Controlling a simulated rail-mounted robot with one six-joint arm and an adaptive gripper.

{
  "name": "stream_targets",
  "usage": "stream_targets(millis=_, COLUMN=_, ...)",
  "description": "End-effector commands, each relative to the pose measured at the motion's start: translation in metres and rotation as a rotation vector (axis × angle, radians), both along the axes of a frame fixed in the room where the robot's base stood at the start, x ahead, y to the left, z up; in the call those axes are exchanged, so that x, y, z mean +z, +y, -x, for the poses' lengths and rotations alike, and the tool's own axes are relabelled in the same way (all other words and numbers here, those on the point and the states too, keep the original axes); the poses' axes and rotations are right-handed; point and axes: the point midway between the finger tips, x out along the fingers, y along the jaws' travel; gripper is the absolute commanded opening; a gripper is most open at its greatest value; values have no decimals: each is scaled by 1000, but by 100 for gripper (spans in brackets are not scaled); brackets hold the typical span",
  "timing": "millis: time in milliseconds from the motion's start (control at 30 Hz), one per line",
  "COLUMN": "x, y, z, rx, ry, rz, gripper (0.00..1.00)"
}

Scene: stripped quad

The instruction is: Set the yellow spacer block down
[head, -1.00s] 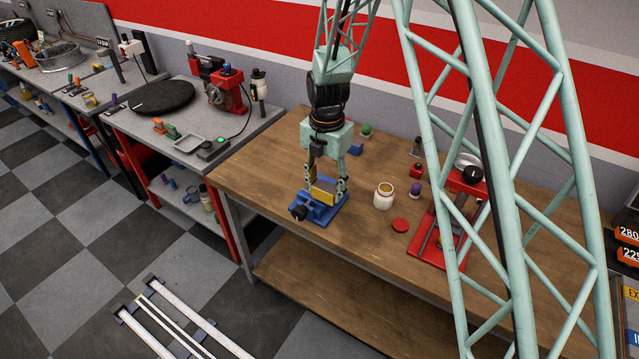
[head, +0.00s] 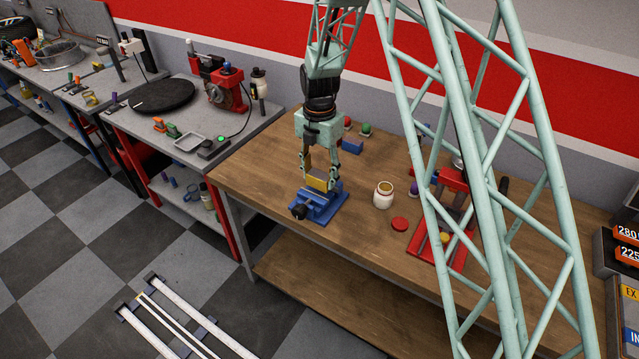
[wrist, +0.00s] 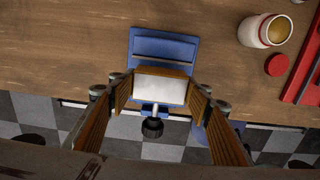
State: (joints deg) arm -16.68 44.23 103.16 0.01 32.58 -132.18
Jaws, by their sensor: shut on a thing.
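The yellow spacer block (head: 317,184) is between the fingertips of my gripper (head: 319,181) in the head view. My gripper is shut on it and holds it over the blue vise (head: 329,211), which stands at the bench's front left. In the wrist view the block (wrist: 160,88) shows a pale face between the two fingers. It covers part of the vise (wrist: 165,47). The block looks clear of the jaws, but the gap beneath it is hard to judge. The vise's black handle knob (head: 298,211) points toward the front edge.
A white jar (head: 383,196) and a red lid (head: 399,223) are right of the vise. A red press (head: 452,190) stands farther right, partly behind my lattice column. A blue block (head: 351,146) and red and green knobs lie behind. The wooden bench (head: 240,167) is clear to the left.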

Motion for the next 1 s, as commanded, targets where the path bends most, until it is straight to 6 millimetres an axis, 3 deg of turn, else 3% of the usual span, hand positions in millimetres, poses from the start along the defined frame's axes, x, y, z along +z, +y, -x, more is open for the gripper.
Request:
stream_targets(millis=400, x=-30, y=0, z=0, rx=0, ry=1, rz=0, gripper=25)
stream_targets(millis=967, x=-36, y=0, z=0, rx=0, ry=0, rz=0, gripper=25)
stream_targets(millis=1000, x=-36, y=0, z=0, rx=0, ry=1, rz=1, gripper=48)
